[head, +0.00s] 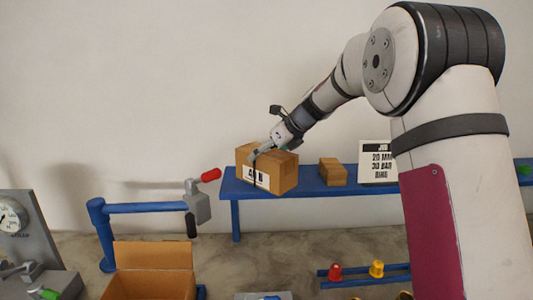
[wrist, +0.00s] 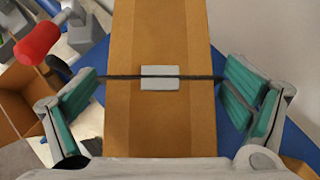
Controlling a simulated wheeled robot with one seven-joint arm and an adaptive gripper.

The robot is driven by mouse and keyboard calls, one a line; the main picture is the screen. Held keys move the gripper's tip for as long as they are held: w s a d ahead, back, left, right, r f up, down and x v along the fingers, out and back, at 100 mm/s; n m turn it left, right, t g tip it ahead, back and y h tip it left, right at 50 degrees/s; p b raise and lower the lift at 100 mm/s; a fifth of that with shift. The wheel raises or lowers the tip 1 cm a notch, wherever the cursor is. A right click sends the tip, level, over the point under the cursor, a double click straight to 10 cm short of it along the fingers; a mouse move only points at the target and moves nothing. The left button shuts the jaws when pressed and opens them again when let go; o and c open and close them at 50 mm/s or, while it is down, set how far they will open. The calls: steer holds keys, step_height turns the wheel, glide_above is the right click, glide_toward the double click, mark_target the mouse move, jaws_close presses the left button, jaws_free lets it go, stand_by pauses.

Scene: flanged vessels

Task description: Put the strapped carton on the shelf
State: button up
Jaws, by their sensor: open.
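The strapped carton (head: 281,178) is a brown box with a dark strap and a white label, at the left end of the blue shelf (head: 310,191). It appears to rest on the shelf, though a small gap below it cannot be ruled out. My gripper (head: 262,152) is at the carton's top, reaching down from the upper right. In the wrist view the carton (wrist: 160,125) runs between the teal finger pads of my gripper (wrist: 160,95). The pads are spread, with a gap on each side. The strap and its grey buckle cross between them.
A smaller brown box (head: 333,172) and a white sign (head: 376,161) stand on the shelf to the right. A blue pipe frame with a red-handled grey fitting (head: 198,205) is just left of the shelf. An open carton (head: 150,257) is at the lower left.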

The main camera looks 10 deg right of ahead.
steer(key=shift+d+r, duration=0.1)
steer(key=shift+r, duration=0.15)
steer(key=b+v, duration=0.1)
steer(key=v, duration=1.1)
steer(key=shift+s+f, duration=0.1)
steer(key=s+a+n+g+h, duration=0.1)
steer(key=s+a+n, duration=0.2)
steer(key=s+n, duration=0.55)
steer(key=s+a+n+h, duration=0.1)
steer(key=s+a+n, duration=0.35)
steer(key=s, duration=0.75)
steer(key=s+d+f+n+h, duration=0.1)
steer(key=s+f+n, duration=0.3)
steer(key=s+n, duration=0.4)
steer(key=s+d+f+n+h, duration=0.1)
steer(key=s+f+n+h, duration=0.1)
steer(key=s+f+n, duration=0.3)
steer(key=s+n, duration=0.3)
steer(key=s, duration=0.1)
steer(key=shift+s+d+g, duration=0.3)
steer(key=shift+d+g, duration=0.05)
steer(key=shift+g, duration=0.05)
